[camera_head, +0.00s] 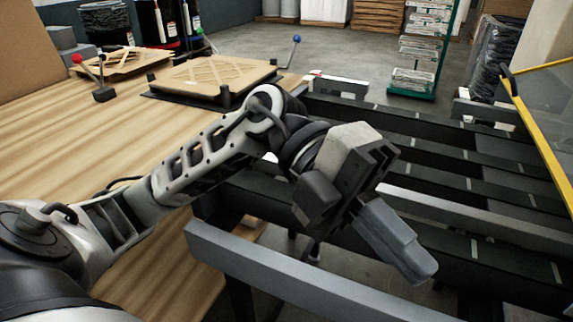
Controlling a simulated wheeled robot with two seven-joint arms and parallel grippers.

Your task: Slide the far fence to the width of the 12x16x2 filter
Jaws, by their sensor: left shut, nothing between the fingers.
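My left gripper (424,268) reaches in from the left over the dark slatted bed (495,182). Its grey fingers are shut together, empty, and point down and to the right. A light grey bar (465,218), which looks like the far fence, runs across the bed behind the gripper; the gripper hides part of it. The fingers appear in front of this bar, and I cannot tell their height over the bed. A nearer grey bar (300,282) runs along the front. No size label is readable on any filter. My right gripper is not in view.
A wooden table (150,135) fills the left, with a cardboard-framed filter (213,75) in a dark fixture and another panel (122,62) behind it. Lever handles with red and blue knobs stand there. A green rack (440,58) holds stacked packs. A yellow bar (535,125) slants at right.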

